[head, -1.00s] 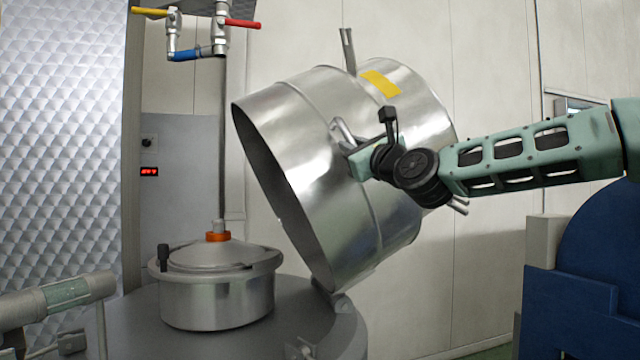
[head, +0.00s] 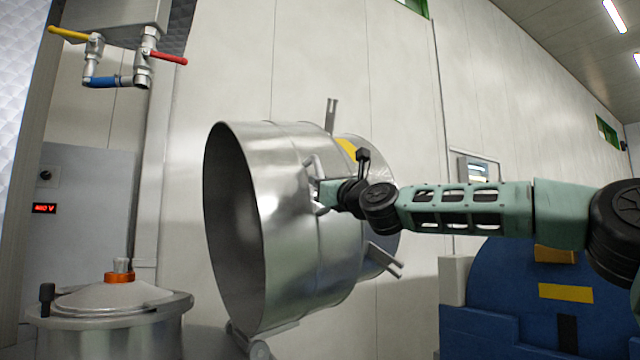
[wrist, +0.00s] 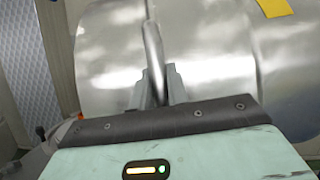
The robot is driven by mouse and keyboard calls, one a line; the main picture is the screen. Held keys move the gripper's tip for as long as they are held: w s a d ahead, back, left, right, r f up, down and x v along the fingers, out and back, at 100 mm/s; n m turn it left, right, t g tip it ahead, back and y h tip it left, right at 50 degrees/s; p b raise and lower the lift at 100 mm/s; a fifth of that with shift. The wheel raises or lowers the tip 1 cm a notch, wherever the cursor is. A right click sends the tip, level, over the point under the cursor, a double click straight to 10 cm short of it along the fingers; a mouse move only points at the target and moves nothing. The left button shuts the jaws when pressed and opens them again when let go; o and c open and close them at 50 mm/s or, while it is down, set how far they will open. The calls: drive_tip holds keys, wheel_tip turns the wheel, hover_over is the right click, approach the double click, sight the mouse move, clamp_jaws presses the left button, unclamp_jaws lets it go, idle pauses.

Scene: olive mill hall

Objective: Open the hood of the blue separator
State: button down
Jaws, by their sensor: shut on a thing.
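The separator's hood (head: 300,240) is a shiny steel drum, swung far over on its hinge at the lower left, its open mouth facing left. A bar handle (head: 311,170) stands out from its side. My gripper (head: 322,194) is shut on this handle. In the wrist view the handle (wrist: 153,50) runs down between the fingers of my gripper (wrist: 160,88), with the steel hood (wrist: 105,55) behind. The lidded steel bowl (head: 110,325) with an orange collar stands uncovered at the lower left. The separator's base is mostly out of the head view.
Pipes with a yellow, a red and a blue valve handle (head: 108,82) hang at the upper left. A grey control box (head: 80,210) with a red display stands behind the bowl. A blue machine (head: 510,290) stands at the right below my arm. The wall is behind the hood.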

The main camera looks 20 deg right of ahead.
drive_tip(key=c, duration=1.4)
unclamp_jaws()
drive_tip(key=shift+a+f, duration=0.1)
drive_tip(key=shift+o, duration=0.2)
drive_tip(key=shift+s, duration=0.1)
drive_tip(key=b+v, duration=0.8)
drive_tip(key=v, duration=0.9)
drive_tip(key=shift+f, duration=0.15)
drive_tip(key=shift+d, duration=0.2)
